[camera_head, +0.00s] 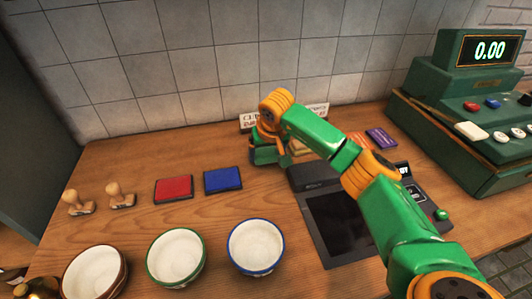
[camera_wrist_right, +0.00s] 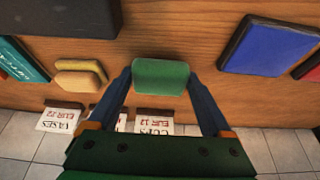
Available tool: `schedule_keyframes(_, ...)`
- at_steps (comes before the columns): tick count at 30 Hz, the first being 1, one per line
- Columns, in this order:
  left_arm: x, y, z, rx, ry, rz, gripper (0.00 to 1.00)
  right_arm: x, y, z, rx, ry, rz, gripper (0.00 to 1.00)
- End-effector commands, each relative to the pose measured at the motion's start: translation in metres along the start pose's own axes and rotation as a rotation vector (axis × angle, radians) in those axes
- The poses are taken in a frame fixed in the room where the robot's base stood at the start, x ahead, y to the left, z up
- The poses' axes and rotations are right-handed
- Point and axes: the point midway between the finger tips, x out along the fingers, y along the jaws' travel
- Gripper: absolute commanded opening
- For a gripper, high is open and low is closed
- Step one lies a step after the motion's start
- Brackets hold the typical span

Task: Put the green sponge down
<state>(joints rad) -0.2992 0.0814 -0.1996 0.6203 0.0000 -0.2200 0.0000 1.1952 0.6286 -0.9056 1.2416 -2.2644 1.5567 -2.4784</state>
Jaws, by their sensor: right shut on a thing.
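The green sponge (camera_wrist_right: 160,76) is between the two fingers of my right gripper (camera_wrist_right: 160,84) in the right wrist view. That gripper is shut on it, over the wooden counter (camera_wrist_right: 190,50) near the wall. I cannot tell whether the sponge touches the counter. In the head view my right gripper (camera_head: 265,150) is at the back middle of the counter, and the sponge is not clearly visible there. My left gripper is not in view.
Yellow (camera_wrist_right: 88,66) and orange (camera_wrist_right: 78,82) sponges lie beside my right gripper. Price signs (camera_head: 315,110) stand behind. A blue pad (camera_head: 222,180) and a red pad (camera_head: 173,188) lie left. Bowls (camera_head: 175,257) stand in front. A dark terminal (camera_head: 340,225) is under my right arm.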

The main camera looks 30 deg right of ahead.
Motion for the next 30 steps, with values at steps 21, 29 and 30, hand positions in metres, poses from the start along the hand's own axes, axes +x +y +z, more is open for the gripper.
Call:
schedule_keyframes(21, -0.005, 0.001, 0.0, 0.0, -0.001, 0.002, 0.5, 0.015, -0.001, 0.007, 0.0, 0.001, -0.002, 1.0)
schedule_keyframes(29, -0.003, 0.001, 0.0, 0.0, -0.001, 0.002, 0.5, -0.017, -0.001, 0.004, -0.001, 0.007, -0.002, 1.0)
schedule_keyframes(30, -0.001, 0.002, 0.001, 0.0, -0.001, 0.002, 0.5, -0.027, -0.001, 0.004, -0.001, 0.008, -0.004, 1.0)
